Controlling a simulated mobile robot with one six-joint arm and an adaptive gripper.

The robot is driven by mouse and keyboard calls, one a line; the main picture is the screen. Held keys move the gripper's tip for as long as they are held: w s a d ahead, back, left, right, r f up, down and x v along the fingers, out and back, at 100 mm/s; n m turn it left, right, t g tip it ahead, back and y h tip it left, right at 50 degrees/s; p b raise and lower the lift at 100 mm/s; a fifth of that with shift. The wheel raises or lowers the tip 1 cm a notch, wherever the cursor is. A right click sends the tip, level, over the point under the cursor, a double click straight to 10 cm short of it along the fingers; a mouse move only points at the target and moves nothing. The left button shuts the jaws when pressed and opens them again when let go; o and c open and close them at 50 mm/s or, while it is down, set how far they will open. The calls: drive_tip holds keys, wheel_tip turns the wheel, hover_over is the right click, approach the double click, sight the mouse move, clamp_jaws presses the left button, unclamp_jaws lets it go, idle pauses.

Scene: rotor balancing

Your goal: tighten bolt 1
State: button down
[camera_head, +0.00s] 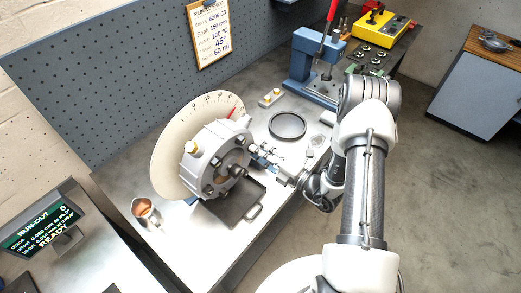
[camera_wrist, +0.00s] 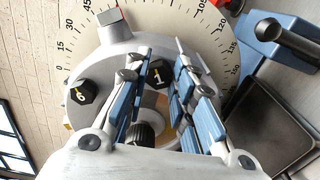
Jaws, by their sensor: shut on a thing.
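Bolt 1 (camera_wrist: 157,75) is a dark hex head with a white "1", on the face of the grey rotor housing. My gripper (camera_wrist: 156,84) has its two blue-padded fingers either side of the bolt head, shut on it. In the head view my gripper (camera_head: 256,152) reaches the right side of the housing (camera_head: 215,150) from the right. I cannot make out bolt 1 there. Bolt 6 (camera_wrist: 82,95) sits to the left in the wrist view. A dark ribbed part (camera_wrist: 143,132) shows low between the fingers.
A pale degree dial (camera_head: 172,152) stands behind the housing. A dark tray (camera_head: 234,203) lies in front, and a copper-coloured cup (camera_head: 143,210) at left. A round dark dish (camera_head: 287,126) and a blue press (camera_head: 305,55) stand farther back. A screen (camera_head: 42,229) reads READY.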

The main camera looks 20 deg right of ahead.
drive_tip(key=shift+m, duration=0.4)
drive_tip(key=c, duration=1.4)
unclamp_jaws()
drive_tip(key=shift+o, duration=0.2)
drive_tip(key=v, duration=1.2)
